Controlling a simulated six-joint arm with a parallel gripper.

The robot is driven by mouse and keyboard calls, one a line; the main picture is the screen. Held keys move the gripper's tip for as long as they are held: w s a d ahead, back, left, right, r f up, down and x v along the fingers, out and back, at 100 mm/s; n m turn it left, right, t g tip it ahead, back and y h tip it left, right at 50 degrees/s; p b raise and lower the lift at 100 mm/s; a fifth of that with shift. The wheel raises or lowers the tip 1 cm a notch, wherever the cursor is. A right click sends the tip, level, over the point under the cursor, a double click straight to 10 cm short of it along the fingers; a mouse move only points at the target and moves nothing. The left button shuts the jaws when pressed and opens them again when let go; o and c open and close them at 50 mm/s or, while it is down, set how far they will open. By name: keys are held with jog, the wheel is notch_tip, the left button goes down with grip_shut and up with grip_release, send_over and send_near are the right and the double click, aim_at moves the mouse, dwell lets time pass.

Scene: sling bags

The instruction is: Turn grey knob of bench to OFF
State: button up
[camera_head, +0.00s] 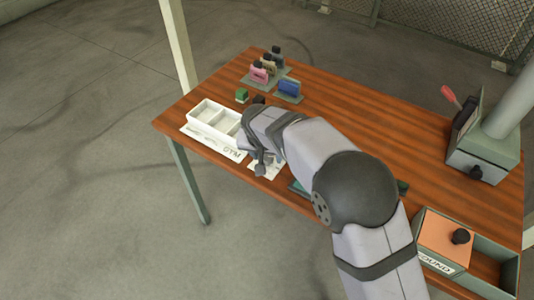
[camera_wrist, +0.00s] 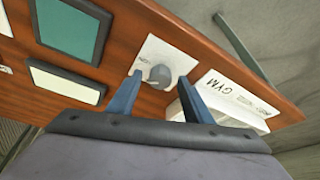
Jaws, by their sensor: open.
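The grey knob (camera_wrist: 159,75) sits on a white plate (camera_wrist: 165,50) on the wooden bench (camera_head: 380,115), seen in the wrist view. My gripper (camera_wrist: 160,80) is open, with one blue-grey finger to each side of the knob in that view. I cannot tell whether the fingers touch it or how far down they reach around it. In the head view my gripper (camera_head: 262,165) is over the white plate at the bench's front-left edge, and my arm hides most of the plate; I cannot make out the knob there. I cannot read any knob marking.
A white compartment tray labelled GYM (camera_head: 214,120) stands beside the plate. Small bag-like items (camera_head: 262,72), a blue one (camera_head: 289,91) and a green cube (camera_head: 241,96) stand behind. A box with a red lever (camera_head: 482,155) and an orange box (camera_head: 443,240) are at right.

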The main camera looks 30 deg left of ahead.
jog(key=c, duration=1.1)
jog(key=shift+o, duration=0.2)
